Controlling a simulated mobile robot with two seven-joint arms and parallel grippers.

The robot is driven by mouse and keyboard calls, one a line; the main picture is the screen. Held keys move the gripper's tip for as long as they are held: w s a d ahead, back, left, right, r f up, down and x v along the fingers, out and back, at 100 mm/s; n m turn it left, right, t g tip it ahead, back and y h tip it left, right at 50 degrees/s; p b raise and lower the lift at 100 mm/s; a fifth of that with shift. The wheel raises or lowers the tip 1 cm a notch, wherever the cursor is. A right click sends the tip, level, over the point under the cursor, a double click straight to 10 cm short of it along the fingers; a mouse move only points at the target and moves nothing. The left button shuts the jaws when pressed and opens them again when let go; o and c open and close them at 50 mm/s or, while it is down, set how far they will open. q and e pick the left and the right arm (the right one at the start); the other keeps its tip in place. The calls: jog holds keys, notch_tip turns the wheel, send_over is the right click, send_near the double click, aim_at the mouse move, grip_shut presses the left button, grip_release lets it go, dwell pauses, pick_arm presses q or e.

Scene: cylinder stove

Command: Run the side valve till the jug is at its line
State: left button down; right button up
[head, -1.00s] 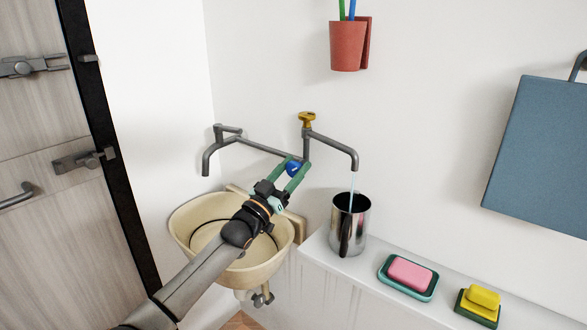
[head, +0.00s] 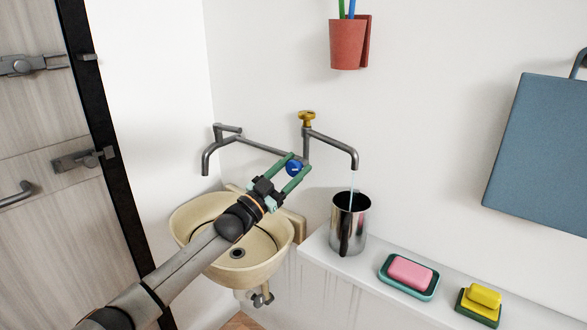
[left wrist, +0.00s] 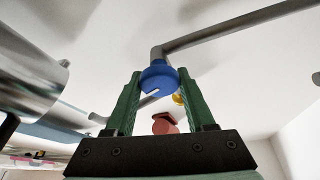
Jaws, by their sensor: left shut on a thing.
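My left gripper (head: 296,163) is shut on the blue side valve knob (head: 293,168) below the wall pipe. In the left wrist view the blue knob (left wrist: 158,79) sits between the two green fingers. A thin stream of water (head: 352,182) falls from the right spout (head: 352,155) into the shiny steel jug (head: 350,225). The jug stands upright on the white ledge, and its side also shows in the left wrist view (left wrist: 30,75). Its line and the water level inside cannot be made out. My right gripper is not in view.
A yellow top knob (head: 307,118) is on the pipe. A cream basin (head: 265,262) hangs below my left arm. The white ledge (head: 365,270) also holds a pink soap in a teal dish (head: 408,275) and a yellow sponge (head: 484,297). A red cup (head: 347,45) hangs above.

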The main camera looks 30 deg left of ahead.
pick_arm(q)
jog(key=shift+m+g+h, duration=0.35)
jog(key=shift+m+h, duration=0.25)
jog(key=shift+m, duration=0.7)
jog(key=shift+m+g+h, duration=0.35)
jog(key=shift+m+h, duration=0.25)
jog(key=shift+m, duration=0.7)
jog(key=shift+c, duration=1.3)
grip_release()
jog(key=shift+s+a+f, duration=0.15)
jog(key=shift+s+f, duration=0.15)
jog(key=shift+s, duration=0.2)
jog(key=v, duration=1.1)
jog(key=shift+s, duration=0.25)
jog(key=shift+r, duration=0.1)
